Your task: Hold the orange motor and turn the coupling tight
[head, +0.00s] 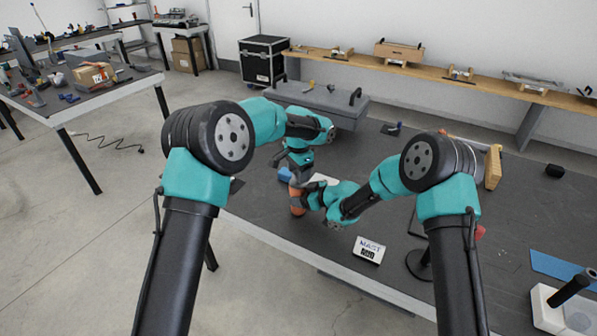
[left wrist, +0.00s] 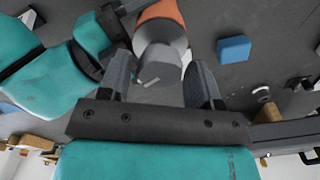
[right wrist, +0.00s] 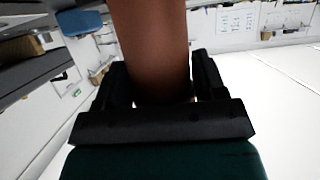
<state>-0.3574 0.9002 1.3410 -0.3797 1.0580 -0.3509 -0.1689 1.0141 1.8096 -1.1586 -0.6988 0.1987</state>
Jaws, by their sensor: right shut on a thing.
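The orange motor (head: 297,208) is near the table's front edge in the head view, below my left gripper. My right gripper (head: 306,197) is shut on it from the right; the orange body (right wrist: 150,45) fills the space between the fingers in the right wrist view. In the left wrist view the motor (left wrist: 160,14) carries a grey coupling (left wrist: 158,68) on its end. My left gripper (left wrist: 162,78) is open, with one finger on each side of the coupling and a gap at the right finger. In the head view my left gripper (head: 299,176) hides most of the coupling.
A blue block (head: 285,174) lies on the dark table (head: 400,300) beside the grippers; it also shows in the left wrist view (left wrist: 233,49). A grey case (head: 322,102) lies behind the arms.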

